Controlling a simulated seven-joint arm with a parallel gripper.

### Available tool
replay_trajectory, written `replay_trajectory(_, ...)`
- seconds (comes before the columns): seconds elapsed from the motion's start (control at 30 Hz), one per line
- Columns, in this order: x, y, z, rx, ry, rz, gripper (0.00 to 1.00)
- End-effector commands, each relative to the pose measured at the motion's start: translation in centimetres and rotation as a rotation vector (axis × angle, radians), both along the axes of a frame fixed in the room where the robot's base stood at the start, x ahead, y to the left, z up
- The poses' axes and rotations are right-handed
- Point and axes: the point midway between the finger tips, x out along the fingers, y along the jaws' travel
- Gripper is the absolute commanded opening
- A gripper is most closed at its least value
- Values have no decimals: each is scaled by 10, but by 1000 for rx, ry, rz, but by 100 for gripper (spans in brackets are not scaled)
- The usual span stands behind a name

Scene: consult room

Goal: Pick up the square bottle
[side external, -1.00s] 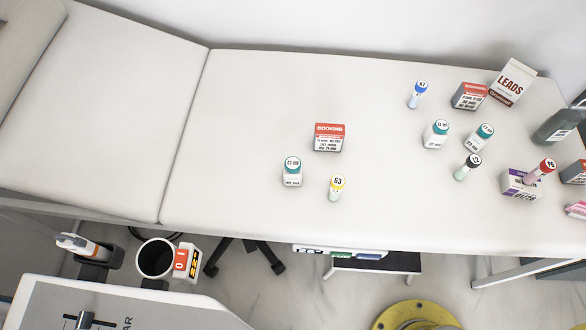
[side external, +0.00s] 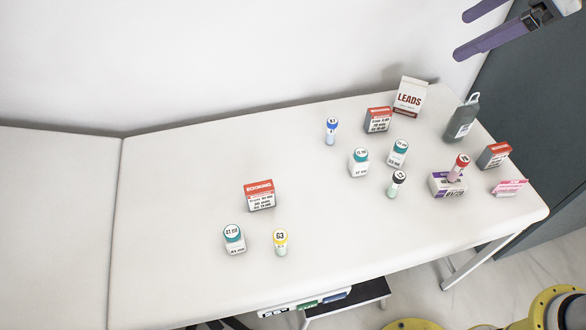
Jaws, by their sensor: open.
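The grey bottle (side external: 461,120) with a pale hook-like top stands upright near the right end of the white padded table. I cannot tell which of these is the square bottle. My gripper (side external: 464,34) shows at the upper right, its two purple fingers apart and pointing left. It is open with nothing between the fingers, and appears above the table, apart from all the bottles.
A red-capped vial (side external: 459,168) stands at a purple-white box (side external: 443,186). The table's left is clear.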

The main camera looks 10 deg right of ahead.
Motion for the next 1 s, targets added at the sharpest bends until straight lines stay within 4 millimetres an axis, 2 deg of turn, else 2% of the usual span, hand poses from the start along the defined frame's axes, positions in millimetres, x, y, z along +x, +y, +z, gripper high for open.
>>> replay_trajectory(0.03,17,21,-8,-7,10,55,90)
replay_trajectory(0.2,62,91,-37,-26,22,225,90)
replay_trajectory(0.33,84,148,-73,-37,45,343,90)
replay_trajectory(0.47,93,208,-121,-47,80,453,90)
replay_trajectory(0.6,87,270,-185,-59,139,547,90)
replay_trajectory(0.7,72,304,-232,-74,193,598,90)
replay_trajectory(0.8,53,327,-274,-98,245,642,90)
replay_trajectory(0.9,34,338,-306,-121,288,673,90)
replay_trajectory(1.0,21,346,-321,-134,308,694,90)
